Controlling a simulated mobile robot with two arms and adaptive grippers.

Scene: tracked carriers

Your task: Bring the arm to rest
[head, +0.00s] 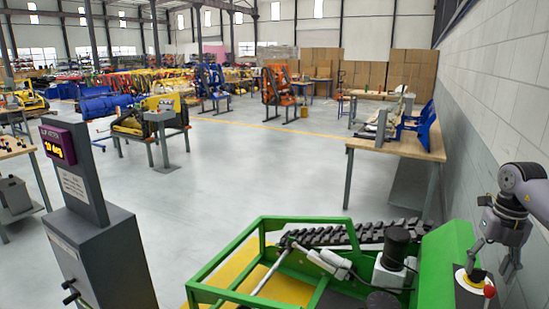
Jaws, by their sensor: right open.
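My right gripper (493,262) is at the right edge of the head view, at the end of my grey arm, pointing down. Its fingers are apart and nothing shows between them. It hangs over or close to the right end of a green-framed tracked carrier (440,262). Just below the fingers is a red push button (489,292) beside a white and yellow round fitting (469,281) on the carrier. I cannot tell whether a finger touches the fitting. My left gripper is not in view.
A grey wall (500,95) runs close along the right. A wooden workbench (400,144) stands beyond the carrier. Open floor (265,175) lies in the middle.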

